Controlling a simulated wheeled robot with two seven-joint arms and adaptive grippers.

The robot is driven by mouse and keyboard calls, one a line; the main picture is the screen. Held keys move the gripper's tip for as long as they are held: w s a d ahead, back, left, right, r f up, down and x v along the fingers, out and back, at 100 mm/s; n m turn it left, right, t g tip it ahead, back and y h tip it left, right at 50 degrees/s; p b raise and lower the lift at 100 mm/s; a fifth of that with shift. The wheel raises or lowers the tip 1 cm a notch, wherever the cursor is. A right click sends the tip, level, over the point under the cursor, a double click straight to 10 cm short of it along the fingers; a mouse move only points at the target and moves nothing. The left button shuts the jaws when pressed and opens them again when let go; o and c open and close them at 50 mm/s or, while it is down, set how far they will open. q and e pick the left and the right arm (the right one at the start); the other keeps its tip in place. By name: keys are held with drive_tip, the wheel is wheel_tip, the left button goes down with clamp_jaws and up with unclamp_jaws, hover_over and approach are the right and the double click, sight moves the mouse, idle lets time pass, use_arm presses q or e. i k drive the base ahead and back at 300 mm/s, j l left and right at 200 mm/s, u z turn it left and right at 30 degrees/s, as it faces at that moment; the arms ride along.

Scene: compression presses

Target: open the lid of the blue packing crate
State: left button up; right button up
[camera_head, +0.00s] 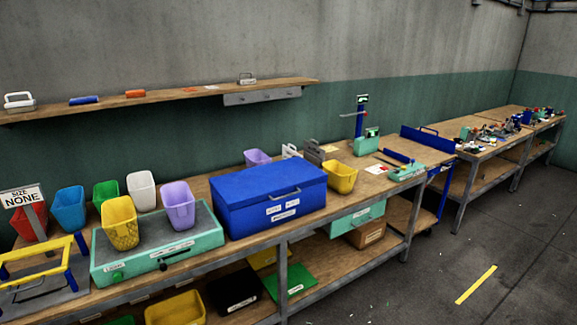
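The blue packing crate (268,197) stands on the wooden workbench, right of the middle of its near stretch. Its lid (262,180) is flat on top and looks shut, with a thin dark handle (285,193) near the front edge. White labels are on its front face. Neither of my grippers shows in the head view.
A green-edged platform (155,259) with yellow and purple bins adjoins the crate's left side. A yellow bin (340,177) stands close at its right. A shelf (160,98) hangs on the wall above. Open floor (430,285) lies at the lower right.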

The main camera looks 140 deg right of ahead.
sight(236, 190)
drive_tip(key=k+z, duration=0.1)
drive_tip(key=z, duration=2)
drive_tip(key=l+z, duration=0.25)
drive_tip(key=z, duration=0.2)
drive_tip(key=l+z, duration=0.55)
drive_tip(key=z, duration=0.3)
drive_tip(key=i+l+z, duration=0.15)
drive_tip(key=z, duration=0.25)
drive_tip(key=i+l+z, duration=0.1)
drive_tip(key=l+z, duration=0.15)
drive_tip(key=z, duration=0.2)
drive_tip(key=i+l+z, duration=0.25)
drive_tip(key=i+l, duration=0.2)
drive_tip(key=i+l+z, duration=0.25)
drive_tip(key=i, duration=0.25)
drive_tip(key=i+l+z, duration=0.25)
drive_tip(key=i, duration=0.3)
drive_tip(key=i+l, duration=0.15)
drive_tip(key=i+u, duration=0.1)
drive_tip(key=u, duration=1.85)
